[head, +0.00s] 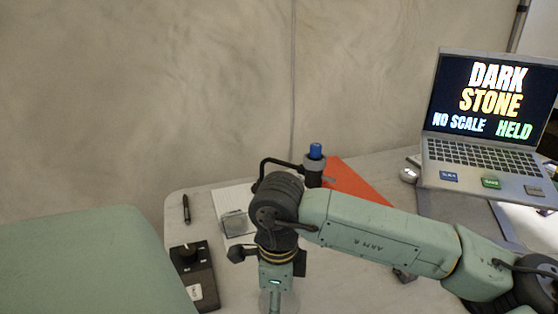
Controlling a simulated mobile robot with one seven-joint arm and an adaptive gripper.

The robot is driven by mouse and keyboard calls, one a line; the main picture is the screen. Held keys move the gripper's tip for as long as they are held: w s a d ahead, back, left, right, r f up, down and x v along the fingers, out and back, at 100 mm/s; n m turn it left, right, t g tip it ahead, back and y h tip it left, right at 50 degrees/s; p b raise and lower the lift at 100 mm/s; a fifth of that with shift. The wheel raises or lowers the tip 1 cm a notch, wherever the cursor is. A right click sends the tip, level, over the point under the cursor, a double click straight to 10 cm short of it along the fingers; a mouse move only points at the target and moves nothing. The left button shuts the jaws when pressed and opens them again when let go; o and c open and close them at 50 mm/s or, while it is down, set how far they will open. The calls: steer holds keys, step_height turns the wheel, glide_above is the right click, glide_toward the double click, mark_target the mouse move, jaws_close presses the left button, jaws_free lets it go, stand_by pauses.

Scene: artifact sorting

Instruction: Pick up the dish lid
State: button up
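My arm reaches in from the right, and its wrist points down near the bottom middle of the head view. My gripper (273,300) hangs over the table at the bottom edge of the picture. Its fingertips are not clearly visible, so I cannot tell whether it is open or shut. A faint, pale round edge shows around the gripper's lower end. It may be the clear dish lid, but I cannot make it out for sure or tell whether the gripper touches it.
The pale table (190,225) holds a black control box (192,272), a pen (186,208), white paper (230,198) with a small grey square (236,223), and an orange sheet (355,183). A blue-capped object (315,152) stands behind my wrist. A laptop (485,120) stands right.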

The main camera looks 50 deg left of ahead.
steer(key=c, duration=1.3)
steer(key=shift+c, duration=0.7)
steer(key=shift+c, duration=0.6)
steer(key=shift+d, duration=0.1)
